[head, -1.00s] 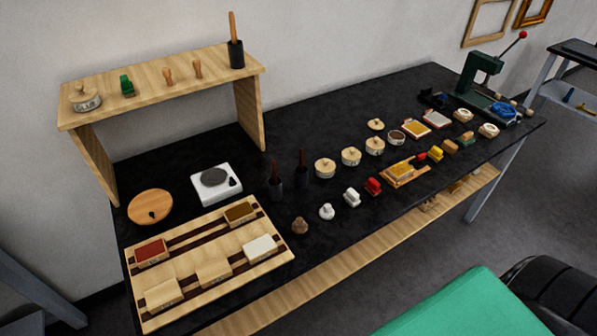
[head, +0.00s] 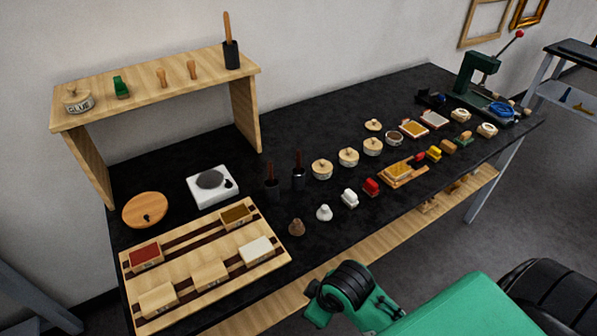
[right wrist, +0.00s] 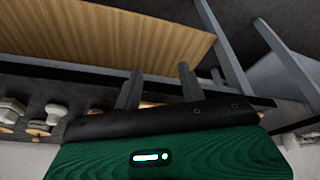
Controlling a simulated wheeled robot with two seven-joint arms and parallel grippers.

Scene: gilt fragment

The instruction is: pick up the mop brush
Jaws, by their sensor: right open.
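I cannot tell for sure which item is the mop brush. Two dark-handled brushes stand upright in dark cups on the black table in the head view, a left one (head: 272,186) and a right one (head: 299,172). A third, with an orange-brown wooden handle in a black cup (head: 231,48), stands on the raised wooden shelf. My right gripper (right wrist: 160,72) shows in the right wrist view as two grey fingers held apart, with nothing between them. It is away from all three brushes. A green and black arm part of mine is at the table's front edge. My left gripper is not in view.
A wooden rack (head: 190,297) with several blocks lies front left on the table (head: 330,120). A white scale (head: 226,195) and a round wooden board (head: 146,210) are behind it. Several round tins, stampers and small blocks crowd the middle and right. A green press (head: 478,75) stands far right.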

